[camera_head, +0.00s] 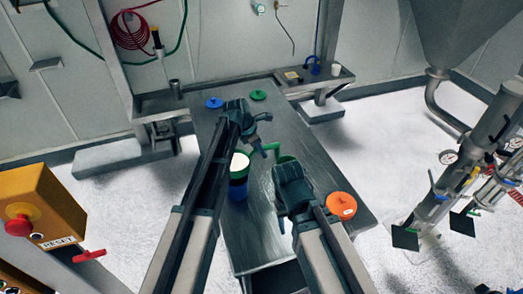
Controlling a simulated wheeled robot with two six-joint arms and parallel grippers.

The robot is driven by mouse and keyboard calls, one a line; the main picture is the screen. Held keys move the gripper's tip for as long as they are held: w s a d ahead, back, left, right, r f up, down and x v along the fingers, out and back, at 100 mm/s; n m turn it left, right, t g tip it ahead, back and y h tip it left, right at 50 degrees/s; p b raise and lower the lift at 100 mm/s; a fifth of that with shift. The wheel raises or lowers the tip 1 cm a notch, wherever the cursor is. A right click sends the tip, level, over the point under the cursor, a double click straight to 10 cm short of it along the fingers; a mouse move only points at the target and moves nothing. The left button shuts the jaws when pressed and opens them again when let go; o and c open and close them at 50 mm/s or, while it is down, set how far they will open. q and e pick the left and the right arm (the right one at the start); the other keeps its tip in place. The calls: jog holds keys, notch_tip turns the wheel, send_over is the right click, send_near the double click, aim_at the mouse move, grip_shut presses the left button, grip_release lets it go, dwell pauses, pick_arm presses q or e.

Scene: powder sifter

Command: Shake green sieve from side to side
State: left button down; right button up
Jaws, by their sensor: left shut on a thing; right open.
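A green handle (271,147) sits at the fingertips of my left gripper (261,147), which is shut on it above the table. A green rounded part (286,159) shows at the handle's right end and looks like the green sieve, mostly hidden by my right gripper. My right gripper (290,172) is open, close in front of that green part; its fingertips are hard to make out. A blue container (238,190) with a green rim and pale contents stands on the table left of the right gripper, partly behind my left arm.
The metal table (320,165) carries a blue lid (214,103) and a green lid (258,95) at its far end. An orange lid (341,205) lies at the right edge. A yellow control box (40,208) stands at the left, steel pipework at the right.

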pick_arm(q)
jog(key=shift+f+b, duration=1.25)
jog(key=shift+f, duration=0.15)
jog(key=shift+a, duration=0.2)
jog(key=shift+d, duration=0.2)
dwell(1.4)
jog(key=shift+a, duration=0.1)
